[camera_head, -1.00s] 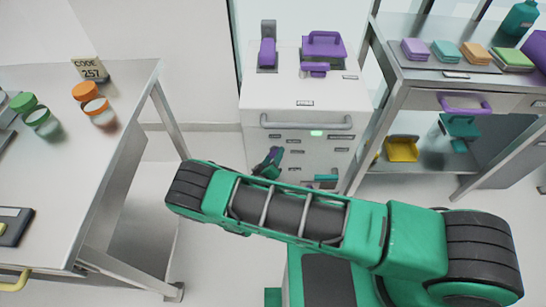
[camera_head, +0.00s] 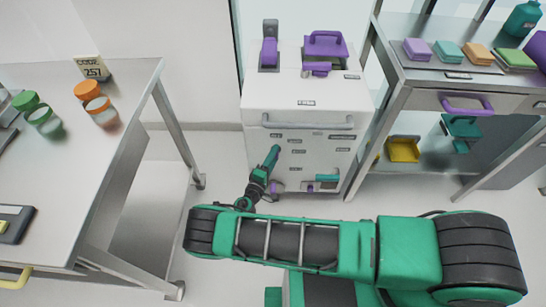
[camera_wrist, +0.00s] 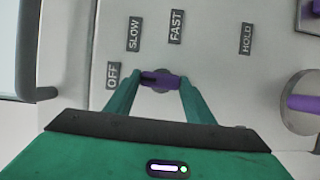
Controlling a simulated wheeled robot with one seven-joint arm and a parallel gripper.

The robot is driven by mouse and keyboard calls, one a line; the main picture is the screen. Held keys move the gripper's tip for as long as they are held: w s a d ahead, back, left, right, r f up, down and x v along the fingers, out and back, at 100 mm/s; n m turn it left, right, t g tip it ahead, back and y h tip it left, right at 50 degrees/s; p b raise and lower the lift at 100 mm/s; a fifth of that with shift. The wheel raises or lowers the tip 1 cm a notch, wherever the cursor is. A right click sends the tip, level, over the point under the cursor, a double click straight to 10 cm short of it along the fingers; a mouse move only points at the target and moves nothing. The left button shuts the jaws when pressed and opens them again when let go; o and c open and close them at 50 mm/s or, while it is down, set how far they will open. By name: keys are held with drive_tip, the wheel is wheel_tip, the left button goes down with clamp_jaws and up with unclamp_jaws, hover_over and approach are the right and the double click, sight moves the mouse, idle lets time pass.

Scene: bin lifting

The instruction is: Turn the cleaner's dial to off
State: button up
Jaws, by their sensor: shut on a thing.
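The cleaner (camera_head: 350,120) is a white cabinet with a grey handle bar, in the middle of the head view. Its purple dial (camera_wrist: 161,78) shows in the wrist view, lying roughly level, its left end toward the OFF label (camera_wrist: 112,75). The SLOW (camera_wrist: 134,35), FAST (camera_wrist: 176,26) and HOLD (camera_wrist: 246,38) labels stand above and to the right. My gripper (camera_wrist: 160,83) is shut on the dial, with one green finger at each end. In the head view my gripper (camera_head: 274,156) is at the cleaner's front, and the dial cannot be made out there.
A purple-and-grey knob (camera_wrist: 303,102) sits right of the dial. A grey bar (camera_wrist: 35,50) runs along the left of the wrist view. A steel table (camera_head: 75,175) with jars stands left, and a steel shelf unit (camera_head: 425,80) stands right.

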drive_tip(key=shift+s+a+f+n, duration=0.1)
drive_tip(key=shift+a+f+n, duration=0.1)
drive_tip(key=shift+f+n, duration=0.1)
drive_tip(key=o, duration=1.1)
drive_tip(key=shift+c, duration=0.2)
drive_tip(key=shift+d+r, duration=0.1)
drive_tip(key=shift+r, duration=0.05)
drive_tip(key=v, duration=1)
drive_tip(key=shift+s+a, duration=0.2)
drive_tip(key=shift+s, duration=0.1)
drive_tip(key=shift+s, duration=0.1)
